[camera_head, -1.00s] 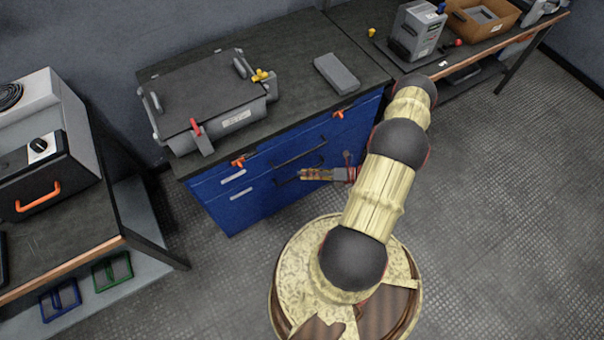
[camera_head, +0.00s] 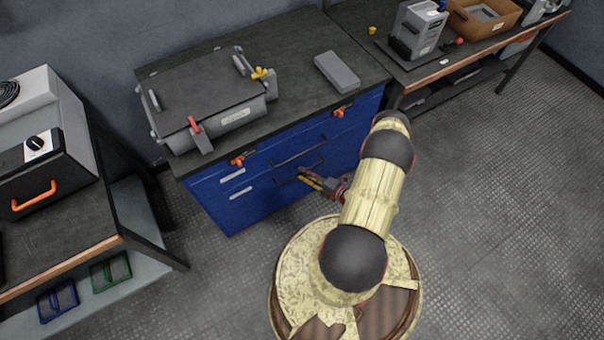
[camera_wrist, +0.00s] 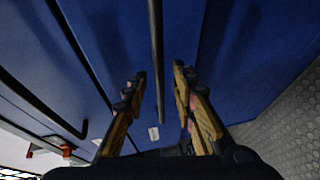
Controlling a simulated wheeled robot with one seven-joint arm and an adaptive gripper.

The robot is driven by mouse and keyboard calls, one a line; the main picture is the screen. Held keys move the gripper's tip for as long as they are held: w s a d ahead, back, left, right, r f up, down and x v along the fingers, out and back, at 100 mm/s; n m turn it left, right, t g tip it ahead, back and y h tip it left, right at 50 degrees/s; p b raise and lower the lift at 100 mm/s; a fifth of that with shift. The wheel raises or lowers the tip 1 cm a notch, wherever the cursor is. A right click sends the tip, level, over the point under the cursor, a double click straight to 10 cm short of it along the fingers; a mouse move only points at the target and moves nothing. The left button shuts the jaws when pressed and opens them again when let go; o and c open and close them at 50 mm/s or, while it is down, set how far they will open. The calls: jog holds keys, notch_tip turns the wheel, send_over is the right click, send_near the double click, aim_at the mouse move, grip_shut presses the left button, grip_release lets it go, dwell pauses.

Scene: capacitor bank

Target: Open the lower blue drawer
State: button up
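The lower blue drawer (camera_head: 262,194) is in the blue cabinet under the workbench and looks shut. Its dark bar handle (camera_head: 284,180) is partly hidden by my gripper (camera_head: 308,178) in the head view. My gripper is at the drawer front, by the handle's right part. In the wrist view my gripper (camera_wrist: 159,76) is open, with one finger on each side of a dark bar handle (camera_wrist: 157,50). The bar runs between the fingers, apart from both as far as I can see. The fingers point towards the blue front (camera_wrist: 225,55).
The upper drawer's handle (camera_head: 298,150) is just above; it also shows at left in the wrist view (camera_wrist: 45,100). Orange latches (camera_head: 238,161) sit near the bench edge. A grey case (camera_head: 205,95) stands on the bench top (camera_head: 290,50). Floor at right is clear.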

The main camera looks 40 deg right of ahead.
jog(key=shift+x, duration=0.8)
jog(key=shift+c, duration=1.2)
jog(key=c, duration=0.4)
grip_shut()
